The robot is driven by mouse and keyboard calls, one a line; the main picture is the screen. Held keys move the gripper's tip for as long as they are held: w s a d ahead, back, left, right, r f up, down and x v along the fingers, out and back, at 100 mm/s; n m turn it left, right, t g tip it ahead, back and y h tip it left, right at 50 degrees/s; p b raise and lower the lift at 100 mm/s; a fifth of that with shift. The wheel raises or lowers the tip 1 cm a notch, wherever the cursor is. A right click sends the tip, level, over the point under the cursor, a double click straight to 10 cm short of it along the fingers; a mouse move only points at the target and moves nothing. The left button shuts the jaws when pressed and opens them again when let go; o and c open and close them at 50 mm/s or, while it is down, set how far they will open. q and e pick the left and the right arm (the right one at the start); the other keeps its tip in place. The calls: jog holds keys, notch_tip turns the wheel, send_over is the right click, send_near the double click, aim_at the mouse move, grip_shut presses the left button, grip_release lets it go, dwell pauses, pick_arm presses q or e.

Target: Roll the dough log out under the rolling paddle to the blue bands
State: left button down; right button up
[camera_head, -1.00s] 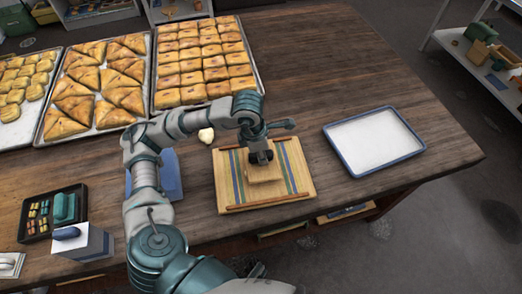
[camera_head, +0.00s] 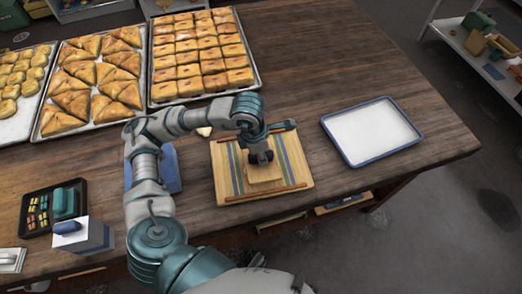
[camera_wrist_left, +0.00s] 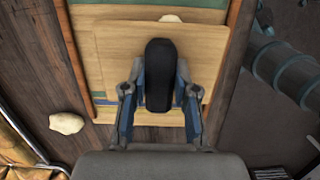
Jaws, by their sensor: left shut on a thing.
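The striped wooden board (camera_head: 221,172) lies near the table's front edge, with blue bands (camera_head: 290,162) on both sides of its middle. The square wooden paddle (camera_head: 265,174) is over the middle of the board. My left gripper (camera_head: 259,156) is shut on the paddle's black handle (camera_wrist_left: 160,75), one finger on each side of it. In the left wrist view a pale bit of dough (camera_wrist_left: 171,18) shows past the paddle's far edge; the rest is hidden under it, so its length against the bands cannot be told. My right gripper is not in view.
A loose dough lump (camera_wrist_left: 67,123) lies on the table beside the board. A white, blue-rimmed tray (camera_head: 372,130) stands to the right. Several pastry trays (camera_head: 201,55) fill the back left. A black box (camera_head: 53,207) is at the front left. The back right table is clear.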

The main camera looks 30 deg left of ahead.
pick_arm(q)
jog(key=shift+s+d, duration=0.2)
jog(key=shift+s, duration=0.05)
dwell(0.4)
jog(key=shift+w+a, duration=0.35)
jog(key=shift+w, duration=0.05)
jog(key=shift+w+a+b, duration=0.1)
jog(key=shift+w+b, duration=0.05)
jog(key=shift+b, duration=0.15)
jog(key=shift+w+a, duration=0.1)
jog(key=shift+a, duration=0.05)
dwell(0.3)
